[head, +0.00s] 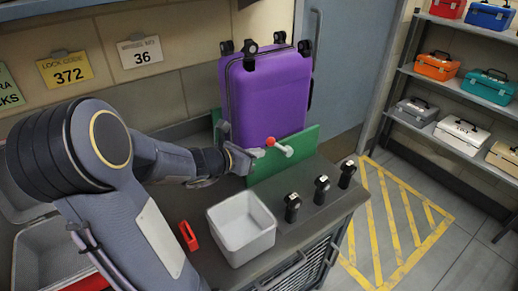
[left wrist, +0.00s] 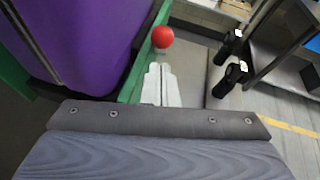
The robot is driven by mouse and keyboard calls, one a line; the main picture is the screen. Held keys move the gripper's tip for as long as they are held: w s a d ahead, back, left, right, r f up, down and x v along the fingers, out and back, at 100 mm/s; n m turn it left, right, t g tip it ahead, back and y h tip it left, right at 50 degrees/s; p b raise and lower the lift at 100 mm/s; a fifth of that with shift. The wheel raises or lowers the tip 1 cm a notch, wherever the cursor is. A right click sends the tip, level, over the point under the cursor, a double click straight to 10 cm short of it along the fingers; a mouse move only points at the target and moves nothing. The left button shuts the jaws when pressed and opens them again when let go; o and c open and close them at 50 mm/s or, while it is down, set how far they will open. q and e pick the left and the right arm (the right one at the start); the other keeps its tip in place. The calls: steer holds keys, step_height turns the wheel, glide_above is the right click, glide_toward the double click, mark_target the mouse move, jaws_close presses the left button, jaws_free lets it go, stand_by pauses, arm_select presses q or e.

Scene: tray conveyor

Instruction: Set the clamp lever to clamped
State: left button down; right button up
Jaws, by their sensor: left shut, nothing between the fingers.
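The clamp lever shows as a red ball knob (head: 270,142) with a short pale rod (head: 284,150) beside it, at the green panel (head: 290,158) in front of the purple suitcase (head: 268,95). My left gripper (head: 254,154) is shut and empty, its tips just left of the red knob. In the left wrist view the closed fingers (left wrist: 161,85) point toward the red knob (left wrist: 162,37), which lies just beyond the tips. I cannot tell whether they touch. The lever's base is mostly hidden. My right gripper is not in view.
A grey bin (head: 242,228), a red object (head: 188,236) and several black upright fittings (head: 321,190) stand on the counter. The suitcase has wheels on top. Shelves with toolboxes (head: 436,66) stand at right; a yellow striped floor area (head: 395,222) is clear.

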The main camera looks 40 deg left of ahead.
arm_select(q)
steer(key=shift+w+r, duration=0.35)
steer(key=shift+w, duration=0.45)
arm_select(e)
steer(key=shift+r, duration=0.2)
